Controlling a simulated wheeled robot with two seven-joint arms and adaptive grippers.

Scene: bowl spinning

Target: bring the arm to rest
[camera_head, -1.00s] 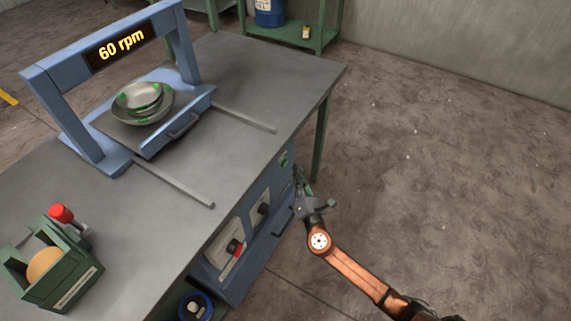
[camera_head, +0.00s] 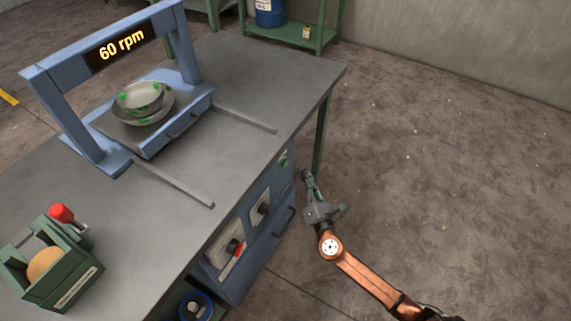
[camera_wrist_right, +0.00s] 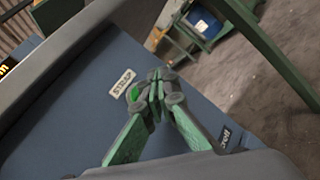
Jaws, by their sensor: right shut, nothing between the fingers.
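My right arm (camera_head: 355,273) comes in from the lower right in the head view. Its gripper (camera_head: 307,174) is shut and empty, beside the front panel of the blue cabinet under the table. I cannot tell from these views how far the fingertips are from the panel. My left gripper is not in view.
The table (camera_head: 245,85) carries a blue frame (camera_head: 49,98) reading 60 rpm, metal bowls (camera_head: 138,97) with green marks on a sliding tray, and a green box (camera_head: 60,283) with a red-topped handle (camera_head: 62,213). A table leg (camera_head: 321,140) stands close by. The floor (camera_head: 450,150) at right is clear.

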